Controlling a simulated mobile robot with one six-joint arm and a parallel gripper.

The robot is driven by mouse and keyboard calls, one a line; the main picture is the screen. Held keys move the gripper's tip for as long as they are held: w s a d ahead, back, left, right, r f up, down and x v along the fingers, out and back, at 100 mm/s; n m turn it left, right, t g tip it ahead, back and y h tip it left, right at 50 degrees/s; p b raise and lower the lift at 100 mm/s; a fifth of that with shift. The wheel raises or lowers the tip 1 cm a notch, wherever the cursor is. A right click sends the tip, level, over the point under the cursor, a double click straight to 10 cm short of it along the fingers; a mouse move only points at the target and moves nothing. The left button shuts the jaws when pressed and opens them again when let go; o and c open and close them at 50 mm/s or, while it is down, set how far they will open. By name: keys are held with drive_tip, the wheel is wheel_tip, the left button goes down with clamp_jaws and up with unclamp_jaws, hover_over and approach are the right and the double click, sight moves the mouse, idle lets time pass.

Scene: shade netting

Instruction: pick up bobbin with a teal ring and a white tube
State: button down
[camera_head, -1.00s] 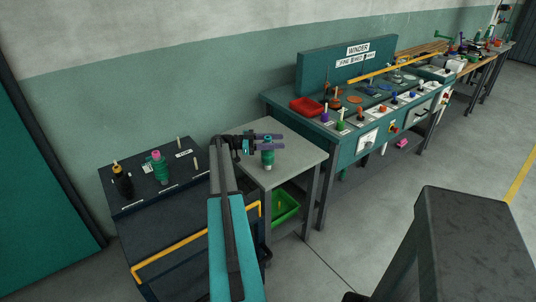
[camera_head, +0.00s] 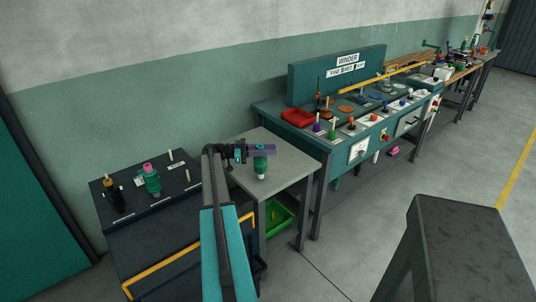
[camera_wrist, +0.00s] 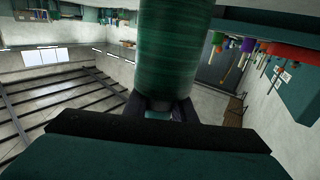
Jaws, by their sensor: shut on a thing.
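A green wound bobbin (camera_head: 261,164) is between the purple fingers of my gripper (camera_head: 262,151), over the small grey table (camera_head: 290,159). It looks upright, with a pale tube end showing at its bottom. The fingers cover its top, so a teal ring cannot be made out clearly. In the wrist view, the green winding (camera_wrist: 172,50) fills the upper middle, in front of the dark jaws, which are shut on it. Whether its lower end touches the table is hard to tell.
A dark cart (camera_head: 135,207) at left carries a green bobbin with a pink top (camera_head: 152,180) and a black one (camera_head: 115,197). The winder bench (camera_head: 340,145) stands right of the table. A green crate (camera_head: 280,219) sits below; a dark stand (camera_head: 465,235) is at front right.

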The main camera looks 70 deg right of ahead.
drive_tip(key=shift+w+a+r+b, duration=0.15)
drive_tip(key=shift+a+r+b, duration=0.15)
drive_tip(key=shift+r, duration=0.3)
drive_tip(key=shift+w+a+r+b, duration=0.15)
drive_tip(key=shift+r+b, duration=0.1)
drive_tip(key=shift+r, duration=0.35)
drive_tip(key=w+a+r+b, duration=0.1)
drive_tip(key=w+a+b, duration=0.2)
drive_tip(key=w+a, duration=0.6)
drive_tip(key=a, duration=0.3)
drive_tip(key=shift+r, duration=0.3)
